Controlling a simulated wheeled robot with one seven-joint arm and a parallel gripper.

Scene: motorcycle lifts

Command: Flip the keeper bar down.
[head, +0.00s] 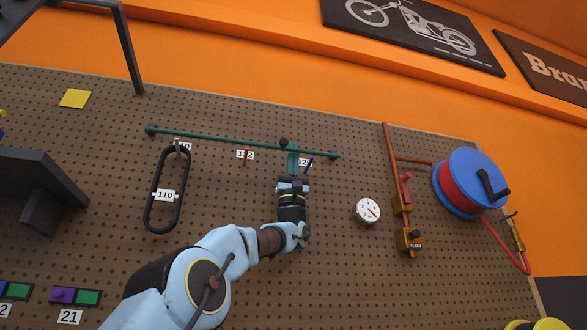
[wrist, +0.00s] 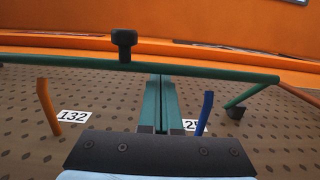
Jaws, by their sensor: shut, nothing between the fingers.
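The keeper bar (head: 220,138) is a long thin green bar running across the pegboard, sloping slightly down to the right, with a black knob (head: 284,142) near its middle.
An orange peg (wrist: 48,107) and a blue peg (wrist: 205,113) flank my fingers, with number labels beside them. A black loop (head: 151,208) tagged 110 hangs at left. A round gauge (head: 367,210), an orange pipe (head: 394,165) and a blue-red hose reel (head: 466,183) are to the right.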

